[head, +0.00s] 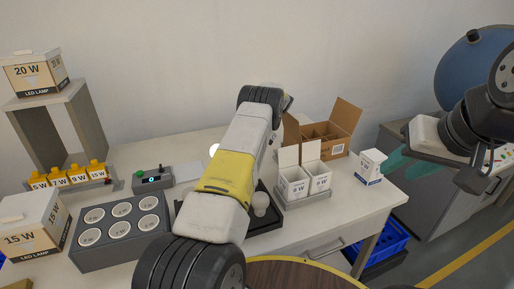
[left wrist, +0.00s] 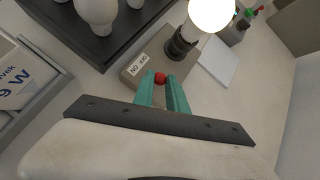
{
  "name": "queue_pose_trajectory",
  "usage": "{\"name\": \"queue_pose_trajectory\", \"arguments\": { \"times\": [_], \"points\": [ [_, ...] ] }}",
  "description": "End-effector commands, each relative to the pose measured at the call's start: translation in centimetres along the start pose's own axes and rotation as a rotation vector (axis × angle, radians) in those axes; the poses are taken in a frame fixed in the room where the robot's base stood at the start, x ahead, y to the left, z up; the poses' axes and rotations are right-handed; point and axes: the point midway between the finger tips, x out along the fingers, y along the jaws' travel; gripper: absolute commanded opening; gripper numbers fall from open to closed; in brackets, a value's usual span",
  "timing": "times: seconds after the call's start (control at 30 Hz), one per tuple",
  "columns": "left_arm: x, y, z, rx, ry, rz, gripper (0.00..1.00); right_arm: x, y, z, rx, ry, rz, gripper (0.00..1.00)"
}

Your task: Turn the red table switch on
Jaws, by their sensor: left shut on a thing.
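The red table switch (left wrist: 160,78) is a small red knob at the edge of a grey lamp base (left wrist: 138,67) with a white label. My left gripper (left wrist: 161,86) has its teal fingers closed on the switch in the left wrist view. A bulb (left wrist: 211,14) in the socket on that base glows white; its glow also shows beside my arm in the head view (head: 214,149). In the head view my left arm hides the left gripper, the switch and most of the base. My right gripper (head: 435,170) is open and empty at the right, beyond the table's edge.
A grey rack with several round cups (head: 82,259), a 15 W box (head: 30,225) and a control box (head: 153,179) stand left. An open carton (head: 336,120), white boxes in a tray (head: 304,200) and a small white box (head: 369,166) stand right. A dark tray (left wrist: 98,52) holds bulbs.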

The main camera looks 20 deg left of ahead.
Motion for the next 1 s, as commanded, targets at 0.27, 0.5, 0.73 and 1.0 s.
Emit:
{"name": "queue_pose_trajectory", "arguments": {
  "times": [0.27, 0.5, 0.73, 1.0],
  "points": [
    [-0.04, 0.08, -0.26, -0.007, -0.035, -0.017, 0.0, 0.0, 0.0, 0.0, 0.0, 0.0, 0.0, 0.36],
    [-0.04, 0.09, -0.26, -0.007, -0.036, -0.017, 0.0, 0.0, 0.0, 0.0, 0.0, 0.0, 0.0, 0.36],
    [-0.02, 0.11, -0.26, -0.006, -0.036, -0.016, 0.39, 0.0, 0.0, 0.0, 0.0, 0.0, 0.0, 0.36],
    [-0.02, 0.11, -0.25, -0.006, -0.036, -0.016, 0.39, 0.0, 0.0, 0.0, 0.0, 0.0, 0.0, 0.36]
  ]
}}
